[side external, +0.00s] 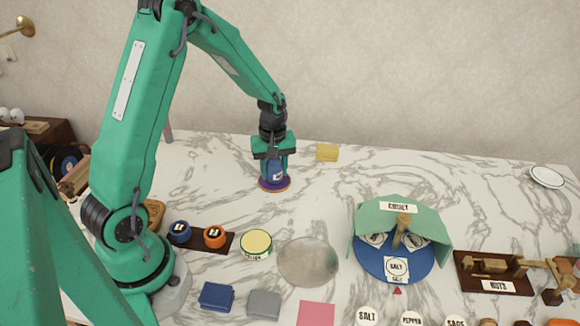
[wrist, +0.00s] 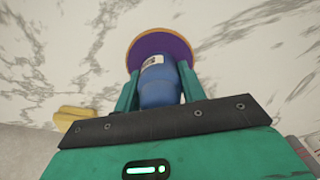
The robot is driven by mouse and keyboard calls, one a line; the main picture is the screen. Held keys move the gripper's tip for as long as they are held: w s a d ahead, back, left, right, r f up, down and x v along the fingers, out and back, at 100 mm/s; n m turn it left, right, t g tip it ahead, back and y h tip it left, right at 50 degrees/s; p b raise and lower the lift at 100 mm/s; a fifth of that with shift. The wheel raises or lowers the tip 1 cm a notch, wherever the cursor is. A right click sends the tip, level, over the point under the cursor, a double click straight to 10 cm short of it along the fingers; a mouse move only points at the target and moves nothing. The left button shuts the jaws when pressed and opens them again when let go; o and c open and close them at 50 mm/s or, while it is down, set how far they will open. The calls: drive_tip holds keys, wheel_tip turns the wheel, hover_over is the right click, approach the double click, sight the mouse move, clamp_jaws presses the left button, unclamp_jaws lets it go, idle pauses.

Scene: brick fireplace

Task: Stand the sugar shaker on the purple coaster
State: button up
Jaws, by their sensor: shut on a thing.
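The sugar shaker (side external: 276,172) is a blue container with a white label. My gripper (side external: 273,160) is shut on it from both sides and holds it upright. Its base is at the round purple coaster (side external: 265,186), which has an orange rim; I cannot tell whether it touches. In the wrist view the shaker (wrist: 160,87) sits between the two green fingers of my gripper (wrist: 158,75), with the coaster (wrist: 158,42) beyond it. The fingers hide part of the shaker.
A yellow block (side external: 327,152) lies right of the coaster. A green-roofed stand on a blue disc (side external: 420,265), a glass disc (side external: 308,262), a yellow-lidded tin (side external: 256,243) and a dark tray (side external: 197,236) are nearer the front. The marble around the coaster is mostly clear.

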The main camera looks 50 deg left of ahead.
drive_tip(key=shift+f, duration=0.1)
drive_tip(key=o, duration=1.1)
drive_tip(key=shift+c, duration=0.2)
wheel_tip(320, 180, up, 12)
drive_tip(key=shift+r, duration=0.1)
idle(0.4)
